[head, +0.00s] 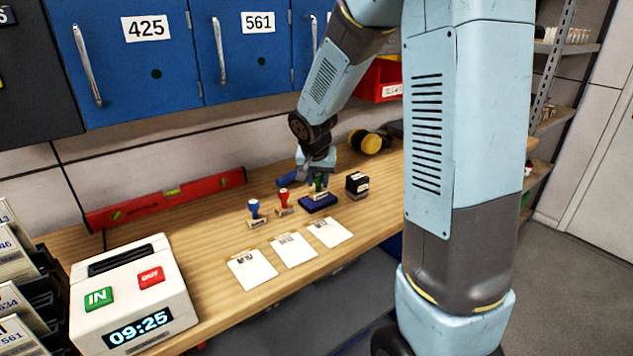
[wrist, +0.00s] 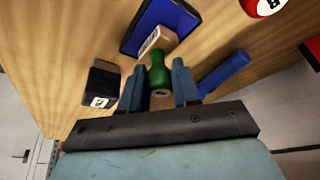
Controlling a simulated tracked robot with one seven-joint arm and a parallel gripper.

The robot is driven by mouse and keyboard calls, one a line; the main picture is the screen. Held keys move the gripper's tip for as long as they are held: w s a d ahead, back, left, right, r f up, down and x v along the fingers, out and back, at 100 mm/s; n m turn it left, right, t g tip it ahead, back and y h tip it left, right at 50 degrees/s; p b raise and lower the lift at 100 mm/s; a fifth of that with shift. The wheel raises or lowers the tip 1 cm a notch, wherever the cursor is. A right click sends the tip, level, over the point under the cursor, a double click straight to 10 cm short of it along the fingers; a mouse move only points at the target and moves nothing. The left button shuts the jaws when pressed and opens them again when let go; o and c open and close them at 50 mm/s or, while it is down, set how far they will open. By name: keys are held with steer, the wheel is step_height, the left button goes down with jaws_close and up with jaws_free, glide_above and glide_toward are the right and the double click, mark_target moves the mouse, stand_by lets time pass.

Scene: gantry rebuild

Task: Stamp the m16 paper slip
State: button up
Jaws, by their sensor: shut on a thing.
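My gripper (head: 317,180) is shut on the green-handled stamp (wrist: 158,78), with one finger on each side of the handle. The stamp's wooden block (wrist: 158,42) is at the blue ink pad (wrist: 172,20); I cannot tell whether it touches the pad. The ink pad also shows in the head view (head: 318,204). Three white paper slips (head: 252,270) (head: 294,249) (head: 329,232) lie in a row on the bench in front. Their print is too small to read, so I cannot tell which is m16.
A blue-handled stamp (head: 254,208) and a red-handled stamp (head: 283,197) stand left of the pad. A black block (head: 357,184) stands to its right. A blue object (wrist: 225,73) lies beside my gripper. A red level (head: 165,200) and a time clock (head: 130,295) are further left.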

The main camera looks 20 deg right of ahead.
steer(key=shift+r, duration=3.2)
steer(key=shift+s+a, duration=0.1)
